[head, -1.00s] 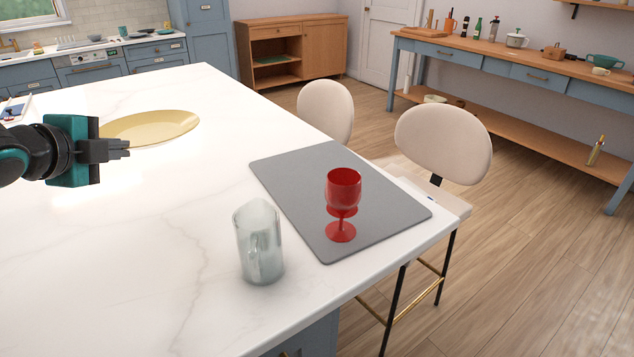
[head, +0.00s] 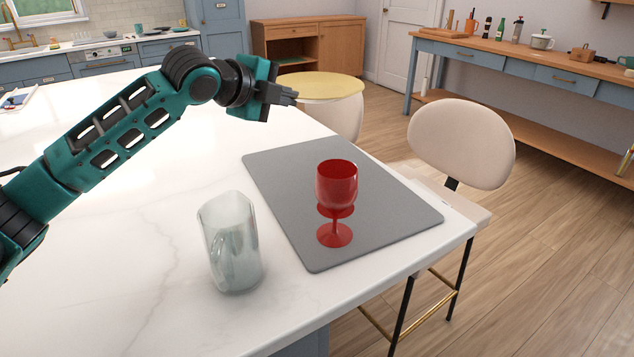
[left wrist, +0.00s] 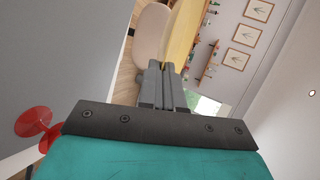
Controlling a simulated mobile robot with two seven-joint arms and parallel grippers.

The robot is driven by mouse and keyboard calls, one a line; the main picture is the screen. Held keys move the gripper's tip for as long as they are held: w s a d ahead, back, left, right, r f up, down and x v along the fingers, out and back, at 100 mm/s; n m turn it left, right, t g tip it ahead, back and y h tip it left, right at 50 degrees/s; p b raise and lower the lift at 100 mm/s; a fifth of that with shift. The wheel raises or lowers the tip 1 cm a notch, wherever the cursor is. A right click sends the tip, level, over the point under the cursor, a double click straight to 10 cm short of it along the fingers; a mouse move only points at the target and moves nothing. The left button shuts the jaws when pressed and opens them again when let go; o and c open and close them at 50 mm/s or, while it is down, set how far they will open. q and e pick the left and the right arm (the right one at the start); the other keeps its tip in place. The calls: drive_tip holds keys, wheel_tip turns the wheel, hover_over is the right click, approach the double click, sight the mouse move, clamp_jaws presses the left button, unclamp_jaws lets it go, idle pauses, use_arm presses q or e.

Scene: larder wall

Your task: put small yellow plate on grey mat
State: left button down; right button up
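The yellow plate (head: 330,86) is in the air beyond the far end of the grey mat (head: 285,195), roughly level, in front of the chair back in the head view. My left gripper (head: 291,96) is shut on the plate's near left edge. The left wrist view shows the plate (left wrist: 180,38) reaching out from between the fingers (left wrist: 167,72). The grey mat lies flat on the white counter, and a red goblet (head: 336,186) stands upright on its near part. My right gripper is not in view.
A clear glass jug (head: 233,245) stands on the counter left of the mat, close to its near left side. A cream chair (head: 462,145) stands by the counter's right edge. The far part of the mat is bare.

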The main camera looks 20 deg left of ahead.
sight(288, 191)
use_arm(q)
wheel_tip(288, 191, down, 17)
drive_tip(key=b, duration=0.3)
drive_tip(key=shift+r, duration=0.15)
drive_tip(key=shift+f, duration=0.3)
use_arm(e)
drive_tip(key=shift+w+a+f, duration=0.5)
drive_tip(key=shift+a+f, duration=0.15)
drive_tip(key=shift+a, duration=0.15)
use_arm(q)
drive_tip(key=c, duration=1.7)
unclamp_jaws()
drive_tip(key=shift+f, duration=0.1)
drive_tip(key=shift+o, duration=0.5)
drive_tip(key=shift+s, duration=0.1)
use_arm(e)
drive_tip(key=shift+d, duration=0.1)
